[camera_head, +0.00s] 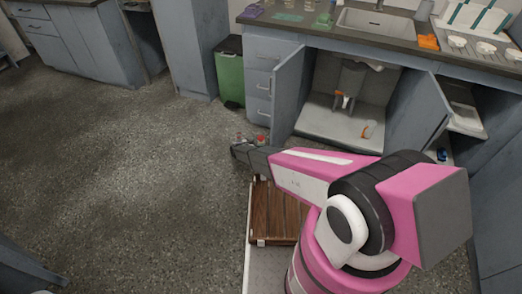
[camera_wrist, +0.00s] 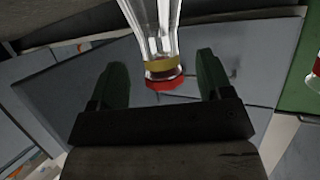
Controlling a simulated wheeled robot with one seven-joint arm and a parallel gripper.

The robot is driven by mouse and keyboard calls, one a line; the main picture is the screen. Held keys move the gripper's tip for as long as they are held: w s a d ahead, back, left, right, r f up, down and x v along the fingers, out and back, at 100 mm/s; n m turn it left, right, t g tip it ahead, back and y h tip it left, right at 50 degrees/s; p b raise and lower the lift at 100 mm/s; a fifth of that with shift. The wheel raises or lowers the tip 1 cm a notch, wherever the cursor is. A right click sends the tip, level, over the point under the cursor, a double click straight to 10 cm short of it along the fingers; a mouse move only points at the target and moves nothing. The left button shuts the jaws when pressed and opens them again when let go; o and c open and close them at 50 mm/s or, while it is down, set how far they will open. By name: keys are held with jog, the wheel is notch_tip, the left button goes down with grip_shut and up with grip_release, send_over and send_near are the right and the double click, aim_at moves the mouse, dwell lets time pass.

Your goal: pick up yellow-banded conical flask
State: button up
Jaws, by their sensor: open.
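The conical flask is clear glass with a yellow band (camera_wrist: 162,64) and a red end below the band. In the wrist view its red end lies between the two dark green fingers of my gripper (camera_wrist: 160,60). A gap shows on each side of it, and the fingers are spread apart. The wider glass part runs off the top of the picture. In the head view my gripper (camera_head: 242,152) is low over the floor at the end of the pink arm. Small red-topped glassware (camera_head: 262,140) shows just behind it; which piece is the flask cannot be told there.
A second glass piece with red (camera_wrist: 315,74) is cut off at the right edge of the wrist view. A green bin (camera_head: 229,80) stands by the drawers. The sink cabinet's open door (camera_head: 287,95) is right of the gripper. Floor (camera_head: 120,170) at left is clear.

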aim_at(259, 142)
jog(key=x, duration=0.5)
jog(key=shift+d, duration=0.1)
jog(key=shift+r, duration=0.1)
grip_shut()
jog(key=shift+r, duration=0.2)
